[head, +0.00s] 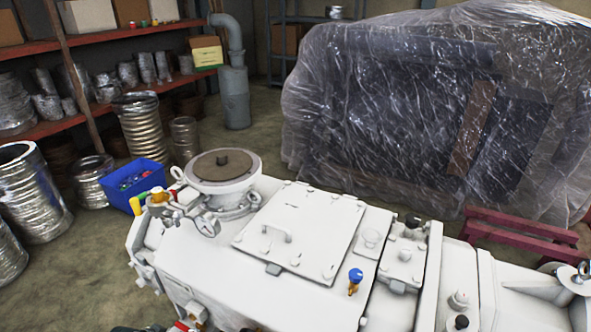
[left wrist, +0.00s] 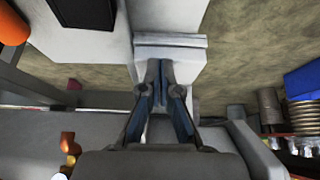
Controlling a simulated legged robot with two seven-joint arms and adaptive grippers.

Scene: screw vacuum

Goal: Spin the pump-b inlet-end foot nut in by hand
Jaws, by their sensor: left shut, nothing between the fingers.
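The white pump body (head: 260,265) fills the lower part of the head view, with a round inlet flange (head: 222,170) at its left end. In the left wrist view my left gripper (left wrist: 160,68) is shut, with its two fingertips together and nothing visible between them. The fingertips are in front of a pale block with a ledge (left wrist: 170,42), close to it; I cannot tell whether they touch. No foot nut can be made out in either view. My left gripper does not show in the head view, and my right gripper is in neither view.
A blue bin (head: 133,178) stands on the floor behind the pump's left end. Metal bellows (head: 145,125) and shelves (head: 90,45) are beyond it. A plastic-wrapped machine (head: 430,105) and a red pallet (head: 520,232) are at the right. Some floor between is clear.

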